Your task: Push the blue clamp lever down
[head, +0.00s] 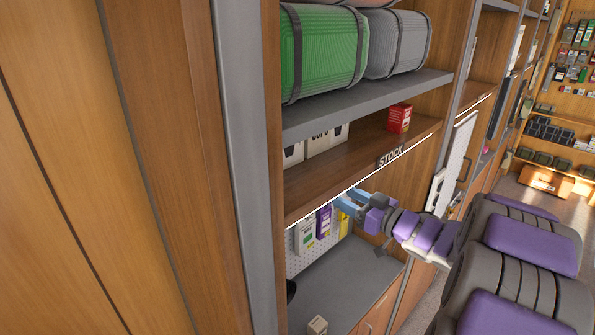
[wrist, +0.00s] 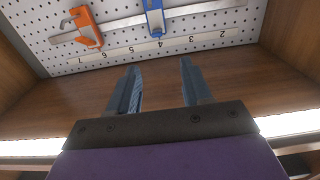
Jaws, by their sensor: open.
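The blue clamp lever (wrist: 154,16) shows at the top of the wrist view, on a metal bar across a white pegboard. An orange clamp (wrist: 86,27) sits on the same bar to its left. My gripper (wrist: 157,64) is open and empty, its two blue-grey fingers pointing toward the board. The blue lever is beyond the fingertips, apart from them, roughly in line with the gap. In the head view my gripper (head: 347,199) is at the front of the bay under the stock shelf. I cannot make out the clamps in the head view.
A numbered strip (wrist: 140,49) runs along the board. The wooden stock shelf (head: 310,190) lies close above my gripper. A grey counter (head: 345,280) with a small box (head: 317,325) is below. Hanging packets (head: 323,222) are left of my gripper.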

